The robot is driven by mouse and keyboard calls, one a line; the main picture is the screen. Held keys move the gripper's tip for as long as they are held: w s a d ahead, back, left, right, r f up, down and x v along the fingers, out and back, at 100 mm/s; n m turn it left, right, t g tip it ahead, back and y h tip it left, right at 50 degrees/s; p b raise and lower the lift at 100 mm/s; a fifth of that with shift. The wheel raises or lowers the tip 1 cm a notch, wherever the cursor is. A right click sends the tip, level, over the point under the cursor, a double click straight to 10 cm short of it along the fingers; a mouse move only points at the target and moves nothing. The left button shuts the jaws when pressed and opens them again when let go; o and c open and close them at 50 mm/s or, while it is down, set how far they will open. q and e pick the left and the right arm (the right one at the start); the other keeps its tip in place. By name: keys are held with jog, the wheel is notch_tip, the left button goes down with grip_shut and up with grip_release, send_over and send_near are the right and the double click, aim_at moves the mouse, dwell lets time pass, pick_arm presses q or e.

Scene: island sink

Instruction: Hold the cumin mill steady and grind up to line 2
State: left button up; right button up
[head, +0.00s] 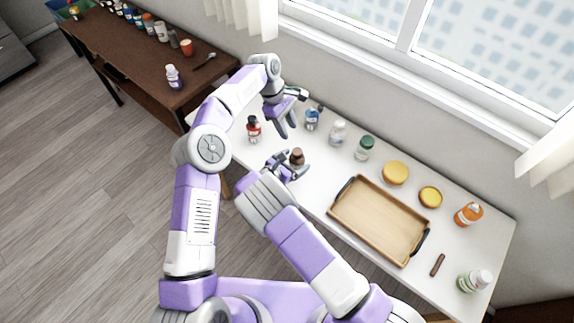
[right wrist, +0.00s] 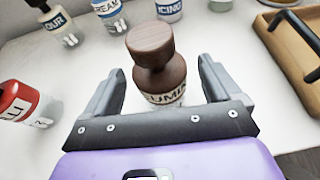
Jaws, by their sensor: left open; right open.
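The cumin mill (head: 297,155), dark wood with a rounded top knob, stands upright on the white counter. In the right wrist view the mill (right wrist: 152,62) shows a pale label reading roughly "CUMIN" low on its body, its bottom hidden by my gripper. My right gripper (head: 290,165) is open, with its fingers on either side of the mill; in the right wrist view the fingers (right wrist: 160,75) show gaps to it. My left gripper (head: 288,128) is open and empty, pointing down above the counter behind the mill. The line marks cannot be made out.
A red-capped bottle (head: 253,130) stands left of the mill. Blue (head: 311,120), white (head: 337,133) and green-capped (head: 365,148) bottles stand behind. A wooden tray (head: 343,226) lies to the right, near yellow-topped jars (head: 395,173) and an orange bottle (head: 468,214).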

jog(key=shift+x, duration=0.9)
jog(key=shift+c, duration=0.5)
jog(key=c, duration=1)
jog(key=shift+c, duration=0.2)
